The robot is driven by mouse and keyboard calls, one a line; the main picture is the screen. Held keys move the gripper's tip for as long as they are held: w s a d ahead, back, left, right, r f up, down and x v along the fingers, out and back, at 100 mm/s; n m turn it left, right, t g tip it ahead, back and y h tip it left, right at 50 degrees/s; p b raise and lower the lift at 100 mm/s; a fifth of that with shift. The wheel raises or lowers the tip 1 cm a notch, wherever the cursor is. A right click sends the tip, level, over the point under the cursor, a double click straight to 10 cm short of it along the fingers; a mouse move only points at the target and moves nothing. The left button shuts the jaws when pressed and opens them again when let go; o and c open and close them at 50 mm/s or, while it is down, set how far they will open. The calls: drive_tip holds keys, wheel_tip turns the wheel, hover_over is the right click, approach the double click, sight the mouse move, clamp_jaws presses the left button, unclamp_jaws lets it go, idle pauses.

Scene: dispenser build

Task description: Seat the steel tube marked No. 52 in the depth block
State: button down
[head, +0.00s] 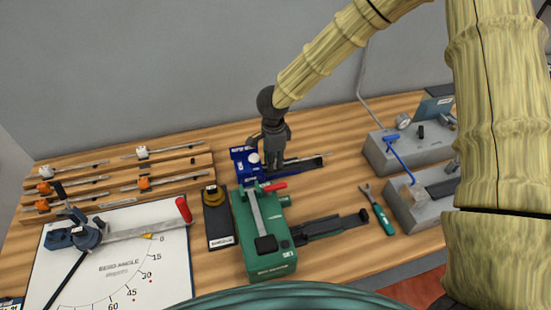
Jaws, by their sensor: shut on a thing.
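My gripper (273,160) points down at the blue block (240,164) near the middle of the bench. Its fingers are shut on a thin steel tube (316,156), which shows to the right of the fingers, above a dark rail (306,164). The rest of the tube is hidden by the gripper. No number can be read on it. The blue block seems to be the depth block, but its label is too small to read. Whether the tube's left end is inside the block or only beside it cannot be seen.
A green machine (265,230) with a red-tipped lever stands just in front. A black block (219,228) stands left of it. Wooden racks (190,160) with several rods and a bend-angle board (120,262) lie left. Grey fixtures (383,157) and a green-handled tool (382,218) are right.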

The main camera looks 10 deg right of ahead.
drive_tip(key=shift+a, duration=0.1)
drive_tip(key=c, duration=1.3)
unclamp_jaws()
drive_tip(key=shift+o, duration=0.2)
drive_tip(key=o, duration=0.3)
drive_tip(key=shift+r+p, duration=3.55)
drive_tip(key=shift+p, duration=0.1)
